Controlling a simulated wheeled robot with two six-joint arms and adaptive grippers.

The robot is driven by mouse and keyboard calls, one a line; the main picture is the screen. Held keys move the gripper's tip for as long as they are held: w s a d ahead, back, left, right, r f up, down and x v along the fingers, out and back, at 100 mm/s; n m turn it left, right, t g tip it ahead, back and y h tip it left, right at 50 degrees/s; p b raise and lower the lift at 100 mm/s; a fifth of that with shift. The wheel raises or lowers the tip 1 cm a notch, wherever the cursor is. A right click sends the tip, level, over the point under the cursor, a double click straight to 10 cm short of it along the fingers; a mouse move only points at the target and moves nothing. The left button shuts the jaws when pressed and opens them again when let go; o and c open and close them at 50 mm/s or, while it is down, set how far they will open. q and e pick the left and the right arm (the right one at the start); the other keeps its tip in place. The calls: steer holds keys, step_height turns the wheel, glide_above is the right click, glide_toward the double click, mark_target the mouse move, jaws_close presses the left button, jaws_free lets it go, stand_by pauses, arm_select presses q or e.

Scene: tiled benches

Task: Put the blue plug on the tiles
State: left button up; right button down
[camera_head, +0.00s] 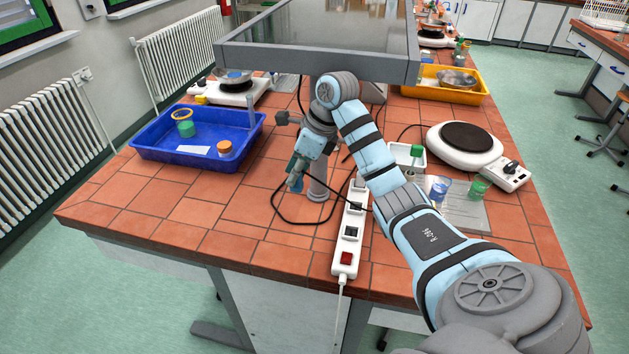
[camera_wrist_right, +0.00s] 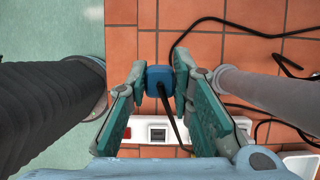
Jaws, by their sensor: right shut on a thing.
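The blue plug (camera_wrist_right: 159,78) is between the fingertips of my right gripper (camera_wrist_right: 160,86) in the wrist view, with a black cable running from it. In the head view the right gripper (camera_head: 296,175) points down over the terracotta tiles (camera_head: 226,220), with the blue plug (camera_head: 294,184) small at its tips. Whether the plug touches the tiles is hard to tell. A white power strip (camera_head: 348,240) lies just to the right, and it also shows in the wrist view (camera_wrist_right: 143,131). My left gripper is not in view.
A grey metal post (camera_head: 317,190) rises close to the gripper. A hotplate (camera_head: 464,143) and beakers stand at the right. Front-left tiles are bare.

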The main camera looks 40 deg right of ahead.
mark_target(301, 188)
step_height(301, 188, up, 3)
steer(key=shift+s+r, duration=0.1)
steer(key=shift+r, duration=0.1)
steer(key=shift+s+a+f+b, duration=0.1)
steer(key=shift+s+f+b, duration=0.2)
steer(key=shift+f+b, duration=0.45)
steer(key=f+b, duration=0.3)
steer(key=s+f+b, duration=0.1)
steer(key=f+b, duration=0.2)
steer(key=shift+s+a, duration=0.1)
steer(key=f, duration=1.1)
steer(key=shift+w, duration=0.3)
steer(key=shift+f, duration=0.35)
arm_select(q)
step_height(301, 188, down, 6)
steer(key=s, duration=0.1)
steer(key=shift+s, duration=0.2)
arm_select(e)
steer(key=shift+d+f, duration=0.15)
steer(key=shift+d, duration=0.05)
